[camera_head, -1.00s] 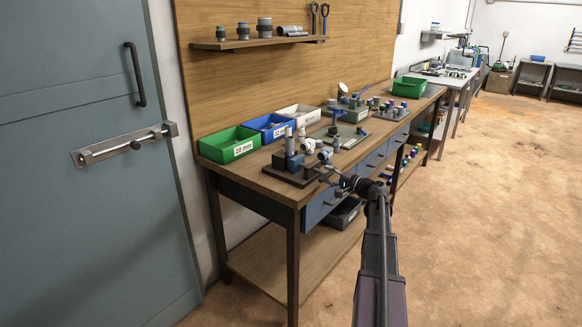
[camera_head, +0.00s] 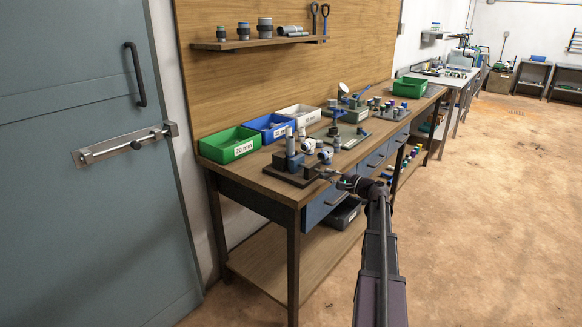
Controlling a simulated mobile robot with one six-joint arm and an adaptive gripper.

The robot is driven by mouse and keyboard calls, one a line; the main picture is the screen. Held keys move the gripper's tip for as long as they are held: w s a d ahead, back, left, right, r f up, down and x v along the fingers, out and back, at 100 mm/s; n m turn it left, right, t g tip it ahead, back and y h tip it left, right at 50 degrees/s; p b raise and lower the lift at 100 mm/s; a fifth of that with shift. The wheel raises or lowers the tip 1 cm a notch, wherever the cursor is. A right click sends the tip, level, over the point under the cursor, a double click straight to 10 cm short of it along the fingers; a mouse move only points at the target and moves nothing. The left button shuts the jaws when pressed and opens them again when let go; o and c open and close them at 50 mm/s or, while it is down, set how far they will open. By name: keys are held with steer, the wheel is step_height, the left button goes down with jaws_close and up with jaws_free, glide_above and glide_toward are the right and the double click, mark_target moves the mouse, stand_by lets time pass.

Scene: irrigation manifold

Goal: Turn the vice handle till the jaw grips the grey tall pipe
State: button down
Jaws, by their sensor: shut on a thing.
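Whether the jaw touches the tall pipe is too small to tell. My gripper (camera_head: 330,174) reaches in from the right at the bench's front edge. It is shut on the vice handle, which it mostly hides.
Green (camera_head: 230,145), blue (camera_head: 270,127) and white (camera_head: 299,114) bins line the back of the bench. A green plate with fittings (camera_head: 341,138) lies beyond the vice. Blue drawers (camera_head: 326,201) sit below the front edge. The floor at right is clear.

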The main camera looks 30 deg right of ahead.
steer(key=shift+m, duration=0.5)
steer(key=shift+a+m, duration=0.1)
steer(key=shift+m, duration=3.9)
steer(key=shift+a+f+m, duration=0.1)
steer(key=shift+m, duration=1.6)
